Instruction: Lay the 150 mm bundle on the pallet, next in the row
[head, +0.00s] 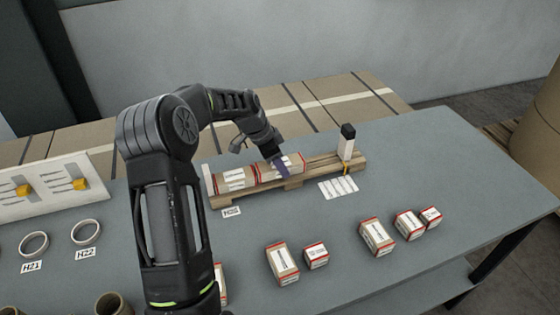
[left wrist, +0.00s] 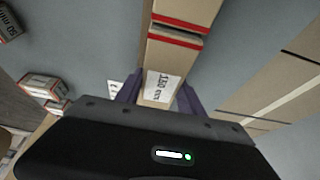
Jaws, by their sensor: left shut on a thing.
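My left gripper (head: 283,167) is over the pallet, shut on a kraft bundle (head: 294,161) with a red band and white label. In the left wrist view the held 150 mm bundle (left wrist: 160,86) sits between the purple fingers, in line with another bundle (left wrist: 183,14). The held bundle is at or just above the pallet boards; I cannot tell if it touches. The gripper partly hides it. My right gripper is not in view.
A post with a black top (head: 347,142) stands at the pallet's right end. Several loose bundles (head: 283,263) stand on the table in front. A white board with yellow parts (head: 50,187) and rings (head: 86,231) are at the left.

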